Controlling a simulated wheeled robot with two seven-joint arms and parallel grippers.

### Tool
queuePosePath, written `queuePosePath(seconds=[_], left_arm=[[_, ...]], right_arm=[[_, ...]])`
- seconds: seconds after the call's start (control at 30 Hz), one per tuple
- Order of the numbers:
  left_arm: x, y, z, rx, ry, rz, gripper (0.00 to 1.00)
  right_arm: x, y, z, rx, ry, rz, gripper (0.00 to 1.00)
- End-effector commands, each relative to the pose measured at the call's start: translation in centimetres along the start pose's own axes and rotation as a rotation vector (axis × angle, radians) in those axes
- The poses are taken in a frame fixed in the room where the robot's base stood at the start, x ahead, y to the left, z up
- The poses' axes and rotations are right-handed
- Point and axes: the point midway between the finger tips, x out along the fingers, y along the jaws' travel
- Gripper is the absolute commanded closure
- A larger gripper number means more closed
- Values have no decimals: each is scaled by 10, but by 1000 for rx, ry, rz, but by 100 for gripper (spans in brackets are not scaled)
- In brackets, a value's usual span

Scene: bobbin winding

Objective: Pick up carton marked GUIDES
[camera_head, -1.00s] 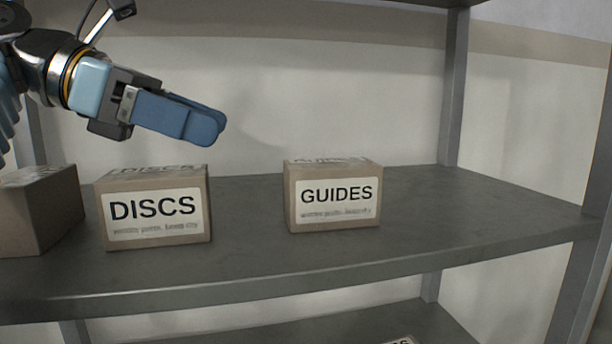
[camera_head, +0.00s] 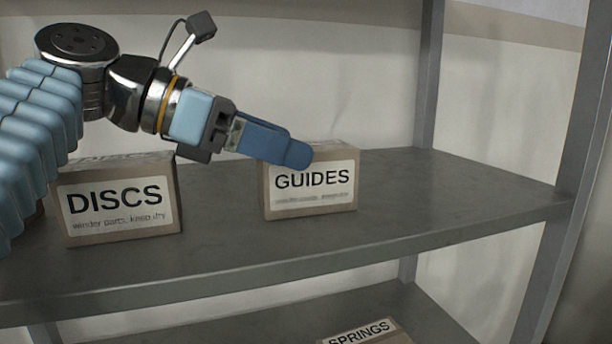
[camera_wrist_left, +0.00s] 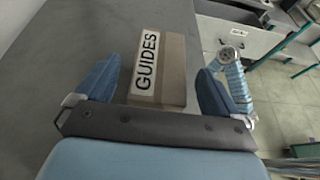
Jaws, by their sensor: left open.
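The carton marked GUIDES (camera_head: 310,200) is a small brown box with a white label, standing on the grey shelf. My left gripper (camera_head: 298,153) is in front of its upper left part in the head view and hides some of its top. In the left wrist view the GUIDES carton (camera_wrist_left: 172,72) lies between the two blue fingers of my open left gripper (camera_wrist_left: 155,88), with a gap visible on each side. Whether the fingers reach down along its sides I cannot tell. My right gripper does not show in the head view.
A carton marked DISCS (camera_head: 120,212) stands to the left on the same shelf (camera_head: 420,205), partly behind my left arm. A carton marked SPRINGS (camera_head: 362,333) is on the shelf below. A metal upright (camera_head: 428,75) stands at the back right. The shelf right of GUIDES is clear.

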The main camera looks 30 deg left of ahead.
Motion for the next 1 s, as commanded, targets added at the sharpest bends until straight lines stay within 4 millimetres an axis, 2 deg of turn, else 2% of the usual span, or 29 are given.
queuePosePath(seconds=[0.1, 0.33, 0.73, 1.0], left_arm=[[11, 0, 0, -1, 1, 0, 4], [12, 0, 0, -1, 0, 1, 4], [12, 0, 0, -1, 0, 0, 65], [11, 0, 1, 0, -1, 0, 65]], right_arm=[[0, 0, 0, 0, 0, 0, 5], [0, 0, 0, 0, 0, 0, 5], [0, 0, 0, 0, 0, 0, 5], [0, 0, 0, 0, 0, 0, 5]])
